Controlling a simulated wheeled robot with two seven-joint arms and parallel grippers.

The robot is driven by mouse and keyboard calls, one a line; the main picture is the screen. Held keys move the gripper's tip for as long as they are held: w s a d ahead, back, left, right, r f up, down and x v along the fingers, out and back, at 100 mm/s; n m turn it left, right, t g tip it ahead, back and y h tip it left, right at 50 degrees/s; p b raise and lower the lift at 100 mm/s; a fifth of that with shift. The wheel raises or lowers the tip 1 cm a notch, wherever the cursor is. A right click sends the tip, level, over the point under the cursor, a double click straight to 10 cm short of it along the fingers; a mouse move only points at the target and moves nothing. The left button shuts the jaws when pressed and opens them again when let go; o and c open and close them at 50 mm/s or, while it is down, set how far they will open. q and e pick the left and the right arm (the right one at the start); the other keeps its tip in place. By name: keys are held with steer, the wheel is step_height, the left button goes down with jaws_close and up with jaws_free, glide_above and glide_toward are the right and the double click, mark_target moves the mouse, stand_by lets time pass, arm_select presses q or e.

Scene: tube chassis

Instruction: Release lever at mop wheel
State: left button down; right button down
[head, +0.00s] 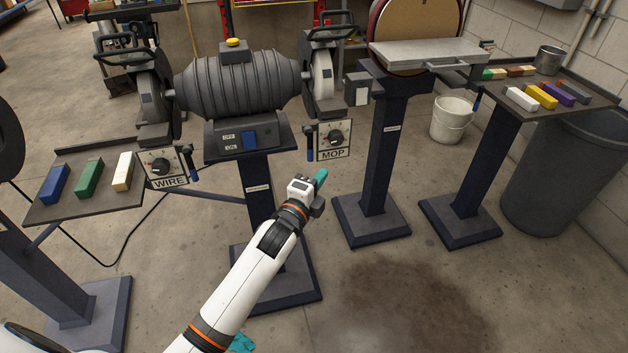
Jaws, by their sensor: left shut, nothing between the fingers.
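The bench grinder (240,85) stands on a dark pedestal, with a wheel at each end. The mop wheel (322,78) is at its right end, above a panel marked MOP (334,139) with a black dial. A dark lever with a blue grip (309,141) hangs down at that panel's left edge. A similar lever (188,162) is at the right side of the WIRE panel (168,167). My left gripper (320,178), with teal fingers, is shut and empty, below and slightly left of the MOP panel, apart from the lever. My right gripper is not in view.
A left shelf (75,208) holds blue, green and cream bars. A disc sander (425,52) stands right of the grinder. Another shelf (545,84) with coloured bars, a white bucket (452,119) and a grey bin (560,175) are further right.

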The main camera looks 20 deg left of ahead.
mark_target(310, 146)
arm_select(q)
steer(key=w+a, duration=0.3)
steer(key=w, duration=0.2)
steer(key=shift+w, duration=0.35)
steer(key=shift+p, duration=0.35)
steer(key=shift+s+a+p, duration=0.15)
steer(key=shift+p, duration=0.55)
